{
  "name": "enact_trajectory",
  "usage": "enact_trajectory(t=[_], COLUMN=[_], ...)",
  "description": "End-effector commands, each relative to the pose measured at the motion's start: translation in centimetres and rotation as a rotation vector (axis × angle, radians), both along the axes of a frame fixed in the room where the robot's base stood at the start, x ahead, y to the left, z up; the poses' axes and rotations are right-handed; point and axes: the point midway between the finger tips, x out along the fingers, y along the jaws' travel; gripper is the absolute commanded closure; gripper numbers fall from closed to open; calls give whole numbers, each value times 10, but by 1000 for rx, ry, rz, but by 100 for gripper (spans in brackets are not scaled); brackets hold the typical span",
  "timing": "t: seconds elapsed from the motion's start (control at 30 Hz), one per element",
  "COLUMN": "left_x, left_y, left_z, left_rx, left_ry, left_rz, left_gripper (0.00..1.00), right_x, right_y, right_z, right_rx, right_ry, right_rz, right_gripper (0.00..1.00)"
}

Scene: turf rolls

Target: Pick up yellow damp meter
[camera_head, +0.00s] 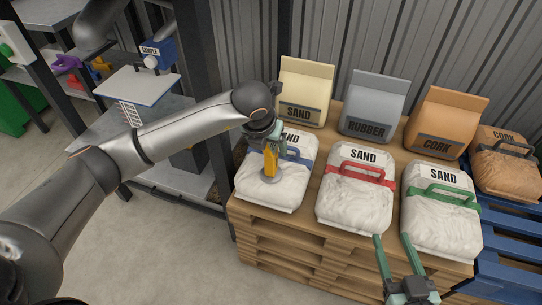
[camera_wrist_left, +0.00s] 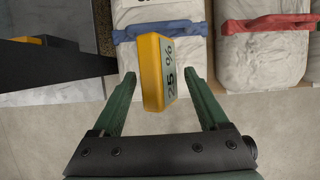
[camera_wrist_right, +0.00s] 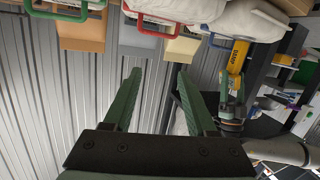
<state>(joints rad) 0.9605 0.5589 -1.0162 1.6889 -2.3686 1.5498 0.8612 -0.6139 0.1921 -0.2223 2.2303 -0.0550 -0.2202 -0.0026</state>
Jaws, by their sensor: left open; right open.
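The yellow damp meter (camera_head: 270,161) stands upright on a round grey base on the sand bag with the blue handle (camera_head: 248,178). My left gripper (camera_head: 267,141) is open at its top. In the left wrist view the meter (camera_wrist_left: 153,70) shows its "25 %" display and lies between the two green fingers (camera_wrist_left: 160,80), nearer the left one; I cannot tell whether they touch it. The meter also shows in the right wrist view (camera_wrist_right: 238,57). My right gripper (camera_head: 391,239) is open and empty, in front of the pallet and below the sand bag with the green handle.
Sand bags with red (camera_head: 352,209) and green (camera_head: 440,233) handles lie on the wooden pallet (camera_head: 285,246). Upright sand, rubber (camera_head: 375,105) and cork (camera_head: 445,120) bags stand behind. A dark shelf post (camera_head: 200,80) is close to my left arm. A blue pallet (camera_head: 505,255) is at right.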

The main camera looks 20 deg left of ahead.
Motion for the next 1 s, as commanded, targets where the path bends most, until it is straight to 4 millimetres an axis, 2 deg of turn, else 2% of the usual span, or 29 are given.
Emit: enact_trajectory(t=[0.1, 0.3, 0.57, 1.0], left_x=[6, 13, 14, 14], left_y=[-2, -2, -2, -2], left_z=[-18, -33, -34, -34], left_rx=[0, -1, -1, -1], left_ry=[2, 0, -1, -1], left_rz=[-1, 0, 0, 0], left_gripper=[23, 23, 23, 72], right_x=[5, 8, 8, 8], right_y=[0, 1, 1, 1], right_z=[20, 43, 46, 46], right_rx=[0, 0, 1, 0], right_ry=[-88, -180, -189, -188], right_rz=[8, 18, 18, 18], right_gripper=[43, 43, 43, 43])
